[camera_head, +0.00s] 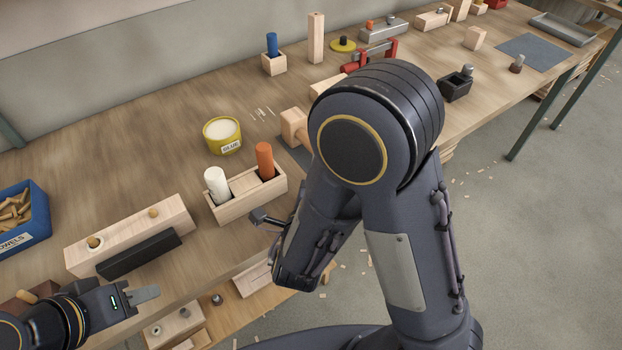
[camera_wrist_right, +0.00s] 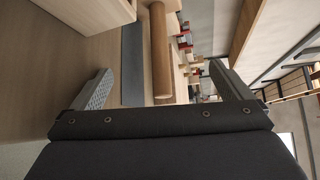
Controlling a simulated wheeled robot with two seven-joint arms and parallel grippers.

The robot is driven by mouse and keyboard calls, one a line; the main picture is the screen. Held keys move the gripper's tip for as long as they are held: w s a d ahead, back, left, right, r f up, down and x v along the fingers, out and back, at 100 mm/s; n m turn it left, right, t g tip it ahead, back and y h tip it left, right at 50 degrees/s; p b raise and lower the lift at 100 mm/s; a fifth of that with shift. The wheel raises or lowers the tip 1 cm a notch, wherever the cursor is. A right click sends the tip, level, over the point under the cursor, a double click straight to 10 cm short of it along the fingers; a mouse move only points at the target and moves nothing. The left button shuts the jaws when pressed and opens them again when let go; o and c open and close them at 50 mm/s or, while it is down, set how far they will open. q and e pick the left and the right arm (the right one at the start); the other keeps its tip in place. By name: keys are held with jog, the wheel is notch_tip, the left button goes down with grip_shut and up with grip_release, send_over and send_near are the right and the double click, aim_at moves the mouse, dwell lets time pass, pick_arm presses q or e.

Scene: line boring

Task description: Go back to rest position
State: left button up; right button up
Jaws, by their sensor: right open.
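My right arm fills the middle of the head view, and its gripper is mostly hidden behind the forearm, with a dark finger (camera_head: 265,218) showing near the two-slot wooden box. In the right wrist view my right gripper (camera_wrist_right: 160,88) is open, its two grey fingers wide apart. A round wooden bar (camera_wrist_right: 160,50) and a grey strip (camera_wrist_right: 132,65) show beyond the gap, with no grip on them. My left gripper (camera_head: 145,294) is low at the left over the bench's front edge, seen side-on, so its opening is unclear.
The wooden box (camera_head: 248,192) holds a white and an orange cylinder. A glue tub (camera_head: 222,135), a drilled wooden beam (camera_head: 130,235), a black bar (camera_head: 140,254) and a blue dowel bin (camera_head: 38,212) stand on the bench. A mallet head (camera_head: 293,127) lies behind my right arm. Bare bench lies at back left.

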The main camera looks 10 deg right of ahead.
dwell(0.3)
jog(key=shift+d+r+m+h, duration=0.1)
jog(key=shift+d+m+h, duration=0.2)
jog(key=s+d+m+g+h, duration=0.1)
jog(key=s+d+m+g, duration=0.65)
jog(key=m, duration=0.45)
jog(key=s+d+m+g, duration=0.6)
jog(key=d+m, duration=0.3)
jog(key=m, duration=0.4)
jog(key=s+a+m+y, duration=0.4)
jog(key=s+m+y, duration=0.3)
jog(key=m, duration=0.7)
jog(key=w+a+r+m+t+y, duration=0.1)
jog(key=a+r+m+t+y, duration=0.2)
jog(key=r+m, duration=0.3)
jog(key=a+m+t, duration=0.1)
jog(key=m, duration=0.2)
jog(key=shift+m+y, duration=0.4)
jog(key=shift+a, duration=0.1)
